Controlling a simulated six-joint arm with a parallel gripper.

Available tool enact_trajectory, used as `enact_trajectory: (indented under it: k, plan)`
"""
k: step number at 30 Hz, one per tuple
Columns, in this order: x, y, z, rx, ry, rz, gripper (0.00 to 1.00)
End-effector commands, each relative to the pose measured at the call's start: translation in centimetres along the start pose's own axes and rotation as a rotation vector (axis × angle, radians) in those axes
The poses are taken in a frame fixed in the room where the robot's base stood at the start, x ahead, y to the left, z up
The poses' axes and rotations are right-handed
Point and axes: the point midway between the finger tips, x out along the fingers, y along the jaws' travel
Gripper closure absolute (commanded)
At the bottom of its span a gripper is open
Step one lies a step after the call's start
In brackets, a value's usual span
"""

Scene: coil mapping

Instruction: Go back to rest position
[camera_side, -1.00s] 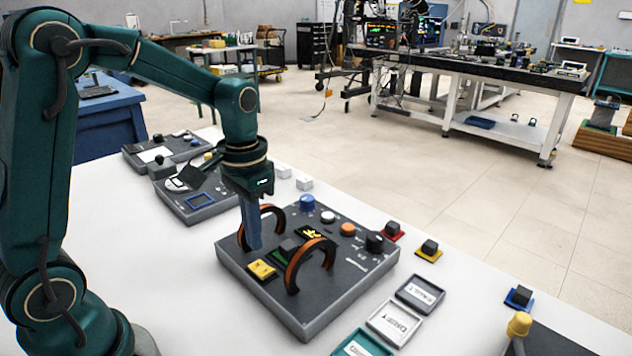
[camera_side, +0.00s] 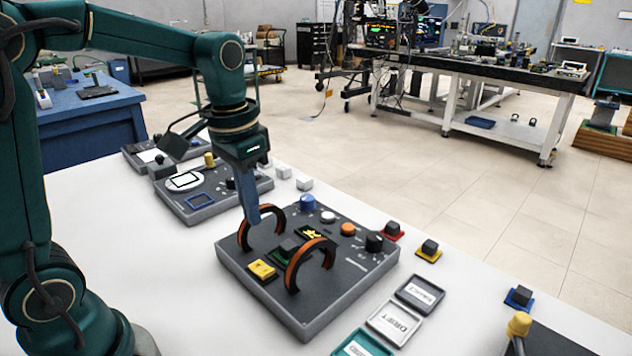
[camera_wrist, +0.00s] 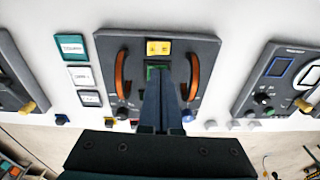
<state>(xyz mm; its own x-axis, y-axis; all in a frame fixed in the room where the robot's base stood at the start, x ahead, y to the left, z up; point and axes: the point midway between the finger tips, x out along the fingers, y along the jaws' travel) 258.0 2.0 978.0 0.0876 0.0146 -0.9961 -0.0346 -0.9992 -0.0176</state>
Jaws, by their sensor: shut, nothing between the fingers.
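My gripper (camera_side: 253,218) is shut with nothing between its fingers. It hangs just above the grey coil panel (camera_side: 330,312), next to the left orange-black coil arch (camera_side: 272,222). The other arch (camera_side: 308,266) stands to its right. In the wrist view the shut fingers (camera_wrist: 161,80) point at the panel (camera_wrist: 215,45) between the two arches. They partly cover the green base there.
Another grey panel (camera_side: 215,205) with a white dial lies behind left. Labelled trays (camera_side: 394,322) lie in front. Small dark blocks on red, yellow (camera_side: 429,253) and blue (camera_side: 519,297) bases stand at right. White cubes (camera_side: 304,184) stand behind the coil panel. Bare white table lies between.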

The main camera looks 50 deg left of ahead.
Motion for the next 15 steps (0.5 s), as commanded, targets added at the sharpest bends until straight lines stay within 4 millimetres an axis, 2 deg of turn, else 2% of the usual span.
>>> enact_trajectory:
  k: [3,6,10,15]
  plan:
    - [-2.3,1.3,1.6,0.028,0.096,-0.013,1.0]
    - [-3.5,2.3,3.3,0.038,0.172,-0.019,1.0]
    - [-4.1,3.4,5.6,0.041,0.267,-0.02,1.0]
    - [-3.7,4.3,8.2,0.026,0.365,-0.01,1.0]
